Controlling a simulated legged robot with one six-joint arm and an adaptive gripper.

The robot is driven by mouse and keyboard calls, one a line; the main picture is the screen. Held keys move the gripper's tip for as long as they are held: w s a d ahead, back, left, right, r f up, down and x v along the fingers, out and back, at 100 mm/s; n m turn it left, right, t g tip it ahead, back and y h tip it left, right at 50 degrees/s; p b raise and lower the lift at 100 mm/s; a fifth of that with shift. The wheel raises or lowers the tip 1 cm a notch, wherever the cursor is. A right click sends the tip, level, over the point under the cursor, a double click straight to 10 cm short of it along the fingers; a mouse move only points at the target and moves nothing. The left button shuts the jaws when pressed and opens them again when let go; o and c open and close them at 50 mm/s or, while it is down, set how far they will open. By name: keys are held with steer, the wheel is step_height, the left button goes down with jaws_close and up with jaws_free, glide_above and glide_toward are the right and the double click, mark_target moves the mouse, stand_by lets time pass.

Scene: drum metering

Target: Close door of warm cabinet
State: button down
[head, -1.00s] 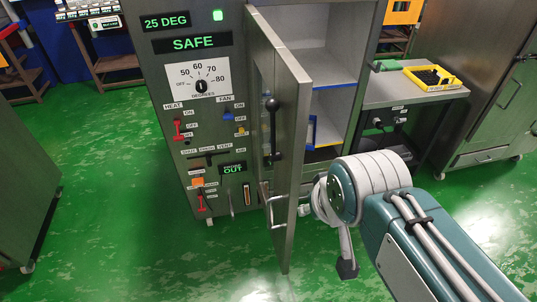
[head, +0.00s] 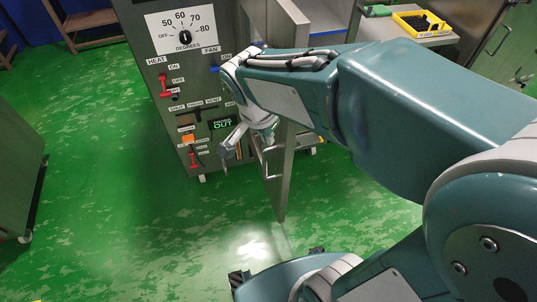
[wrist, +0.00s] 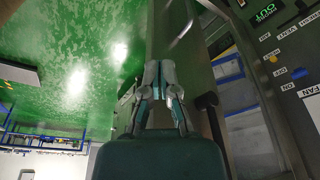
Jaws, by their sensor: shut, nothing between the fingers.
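The warm cabinet (head: 215,100) stands ahead with its grey metal door (head: 284,185) swung open toward me. The door's edge and lower loop handle (head: 268,165) show in the head view; my arm covers much of its upper part. My gripper (head: 228,152) hangs at the left side of the door, in front of the control panel side. In the wrist view the gripper's fingers (wrist: 160,78) are together with nothing between them, close against the view of the door panel (wrist: 178,35). I cannot tell whether they touch the door.
Left of the door are the temperature dial (head: 183,34) and red switches (head: 163,83). A side table with a yellow tray (head: 420,22) stands at the back right. Another grey cabinet (head: 18,170) is at the left edge. The green floor between is clear.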

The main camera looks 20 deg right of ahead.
steer(key=w+a+f+m+g+h, duration=0.2)
steer(key=w+a+f+m, duration=0.35)
steer(key=f+m, duration=0.2)
glide_above(278, 166)
steer(key=a, duration=0.2)
steer(key=shift+n, duration=0.35)
steer(key=f, duration=1)
steer(key=shift+s, duration=0.2)
steer(key=shift+t, duration=0.3)
